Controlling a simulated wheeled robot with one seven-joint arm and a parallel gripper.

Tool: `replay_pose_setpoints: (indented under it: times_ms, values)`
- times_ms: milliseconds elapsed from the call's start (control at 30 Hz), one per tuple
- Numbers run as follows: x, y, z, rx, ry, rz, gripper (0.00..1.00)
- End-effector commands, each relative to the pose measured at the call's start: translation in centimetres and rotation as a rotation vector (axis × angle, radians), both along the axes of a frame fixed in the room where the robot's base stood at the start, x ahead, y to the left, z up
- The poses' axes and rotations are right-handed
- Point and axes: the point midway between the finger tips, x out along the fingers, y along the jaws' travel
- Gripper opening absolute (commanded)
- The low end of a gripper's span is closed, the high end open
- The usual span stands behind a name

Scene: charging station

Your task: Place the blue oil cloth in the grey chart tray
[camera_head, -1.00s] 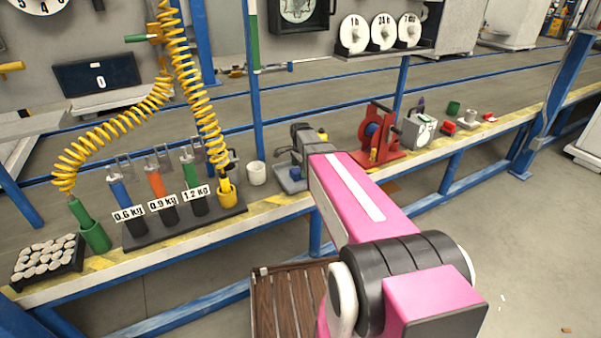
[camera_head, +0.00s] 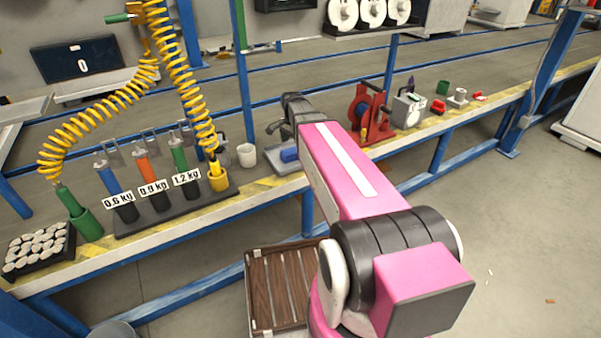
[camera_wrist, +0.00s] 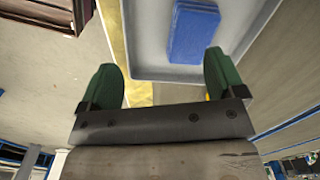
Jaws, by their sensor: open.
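The blue oil cloth (camera_wrist: 193,32) is a flat, folded blue piece lying inside a shallow grey tray (camera_wrist: 150,45) in the wrist view. In the head view the cloth (camera_head: 289,155) shows in the grey tray (camera_head: 275,160) on the bench, partly covered by my arm. My gripper (camera_wrist: 163,78) has two green fingers spread wide with nothing between them. It is apart from the cloth, with its fingertips near the tray's edge in the wrist view. In the head view my gripper (camera_head: 276,127) is mostly hidden behind my arm.
A white cup (camera_head: 247,155) stands left of the tray, beside a dark rack (camera_head: 150,217) of labelled tools. A red reel (camera_head: 366,110) and a grey device (camera_head: 409,111) stand to the right. A wooden slatted crate (camera_head: 262,290) is below the bench.

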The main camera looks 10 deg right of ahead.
Motion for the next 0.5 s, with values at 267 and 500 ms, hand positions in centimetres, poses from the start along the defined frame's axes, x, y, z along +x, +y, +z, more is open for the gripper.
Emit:
replay_pose_setpoints:
  times_ms: [267, 500]
  values:
    - [-11.0, -0.2, -5.0, -0.001, 0.002, 0.574, 0.89]
    - [-16.7, -0.3, -7.3, -0.003, -0.002, 0.946, 0.89]
